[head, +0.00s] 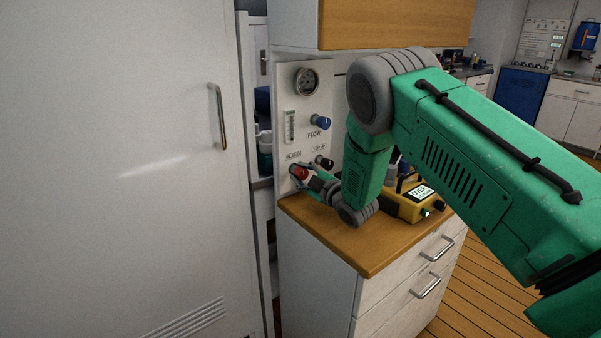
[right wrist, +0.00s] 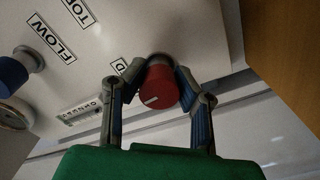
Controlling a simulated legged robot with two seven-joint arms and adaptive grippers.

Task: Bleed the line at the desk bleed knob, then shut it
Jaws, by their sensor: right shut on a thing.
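The bleed knob is red with a white line on its face. In the head view the red knob (head: 300,173) sits low on the white panel (head: 289,80), above the desk top. In the right wrist view the knob (right wrist: 158,87) is between the two fingers. My right gripper (head: 304,174) reaches the panel from the right and is shut on the knob; it also shows in the right wrist view (right wrist: 159,80). The BLEED label is partly hidden behind a finger in the wrist view. My left gripper is in neither view.
The panel also carries a gauge (head: 307,81), a blue FLOW knob (head: 320,121) and a black knob (head: 324,162) close to the right gripper. A yellow device (head: 407,206) stands on the wooden desk top (head: 336,238). A large white door (head: 120,150) fills the left.

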